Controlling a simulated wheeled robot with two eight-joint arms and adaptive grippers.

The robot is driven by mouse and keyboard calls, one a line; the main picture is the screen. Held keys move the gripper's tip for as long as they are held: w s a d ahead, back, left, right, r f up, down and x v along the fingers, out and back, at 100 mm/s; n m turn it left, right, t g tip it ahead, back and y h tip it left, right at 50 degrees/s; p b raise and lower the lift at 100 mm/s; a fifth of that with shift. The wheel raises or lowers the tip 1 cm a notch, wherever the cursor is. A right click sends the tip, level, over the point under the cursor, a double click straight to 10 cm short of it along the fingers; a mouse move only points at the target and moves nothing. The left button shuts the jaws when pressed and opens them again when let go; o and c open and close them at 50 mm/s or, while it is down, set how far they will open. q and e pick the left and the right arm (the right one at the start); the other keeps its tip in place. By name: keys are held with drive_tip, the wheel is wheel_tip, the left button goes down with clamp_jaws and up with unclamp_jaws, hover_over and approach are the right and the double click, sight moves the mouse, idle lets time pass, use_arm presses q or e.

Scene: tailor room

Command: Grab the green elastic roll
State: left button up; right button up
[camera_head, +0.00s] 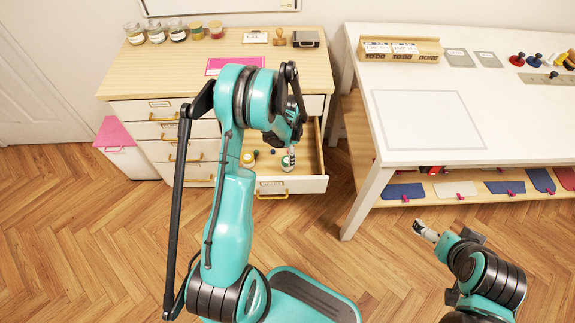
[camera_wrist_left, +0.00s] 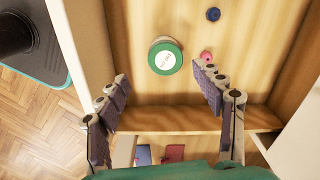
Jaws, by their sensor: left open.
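The green elastic roll (camera_wrist_left: 165,57) stands in the open drawer with its green, white-labelled top facing the left wrist camera. It also shows in the head view (camera_head: 287,163), partly covered by my left gripper (camera_head: 291,154). In the left wrist view my left gripper (camera_wrist_left: 160,82) is open and empty, its fingers spread to either side below the roll, apart from it. My right gripper (camera_head: 425,231) is over the floor at the lower right, far from the drawer; its finger gap is too small to tell.
The open drawer (camera_head: 312,183) has walls close around the left gripper. A small pink item (camera_wrist_left: 206,56) and a dark blue one (camera_wrist_left: 213,14) lie right of the roll. A yellow-topped roll (camera_head: 247,158) is in the drawer. A white table (camera_head: 480,128) stands at right.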

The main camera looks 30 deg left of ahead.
sight(287, 160)
use_arm(q)
wheel_tip(287, 160, down, 2)
drive_tip(key=shift+f+b, duration=0.2)
drive_tip(key=shift+b, duration=0.25)
drive_tip(key=f+b, duration=0.1)
drive_tip(key=f, duration=0.1)
drive_tip(key=f+b, duration=0.2)
drive_tip(key=f, duration=0.1)
drive_tip(key=shift+w+a+f, duration=0.25)
drive_tip(key=shift+a+f, duration=0.05)
drive_tip(key=shift+a, duration=0.1)
drive_tip(key=shift+r, duration=0.1)
drive_tip(key=c, duration=1.2)
